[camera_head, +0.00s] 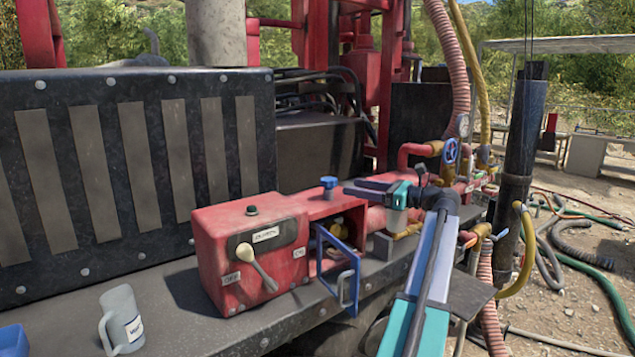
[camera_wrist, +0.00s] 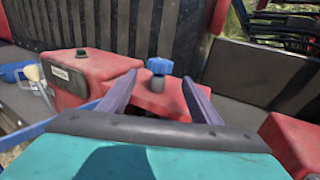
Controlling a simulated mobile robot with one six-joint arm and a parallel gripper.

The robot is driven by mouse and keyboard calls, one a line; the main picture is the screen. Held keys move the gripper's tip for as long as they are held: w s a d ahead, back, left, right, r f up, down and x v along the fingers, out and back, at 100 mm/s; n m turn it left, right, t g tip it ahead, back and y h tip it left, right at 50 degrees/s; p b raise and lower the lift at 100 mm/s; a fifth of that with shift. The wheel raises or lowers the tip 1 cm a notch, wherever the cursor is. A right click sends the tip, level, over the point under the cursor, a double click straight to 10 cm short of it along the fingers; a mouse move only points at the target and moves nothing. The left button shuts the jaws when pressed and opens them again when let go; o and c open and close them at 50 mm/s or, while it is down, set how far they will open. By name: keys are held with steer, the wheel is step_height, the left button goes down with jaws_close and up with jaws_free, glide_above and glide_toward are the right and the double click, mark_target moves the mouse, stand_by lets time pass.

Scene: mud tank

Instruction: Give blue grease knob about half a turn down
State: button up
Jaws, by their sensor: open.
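The blue grease knob (camera_head: 328,182) stands upright on top of the red box, on a short stem. In the wrist view the knob (camera_wrist: 160,66) shows ahead of my gripper, between the lines of its two fingers. My gripper (camera_head: 356,187) is open, with its dark fingers pointing left at the knob from its right side. In the wrist view the open fingers (camera_wrist: 159,84) are empty, and the knob appears just beyond their tips. Whether a finger touches it I cannot tell, but it looks apart.
A red control box (camera_head: 245,250) with a lever (camera_head: 258,268) stands left of the knob. A blue-framed door (camera_head: 338,265) hangs open below it. A grey mug (camera_head: 121,318) stands on the deck. Red pipes and a blue valve wheel (camera_head: 451,150) are at the right.

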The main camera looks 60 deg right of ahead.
mark_target(328, 183)
steer(key=shift+w, duration=0.1)
steer(key=shift+w+a+p, duration=0.25)
steer(key=shift+w+p, duration=0.6)
steer(key=shift+w, duration=1.4)
steer(key=shift+w+a+p, duration=0.2)
steer(key=shift+w+p, duration=0.7)
steer(key=shift+w, duration=1.35)
steer(key=shift+w+a+p, duration=0.25)
steer(key=shift+w+p, duration=0.6)
steer(key=shift+w, duration=1.4)
steer(key=c, duration=1)
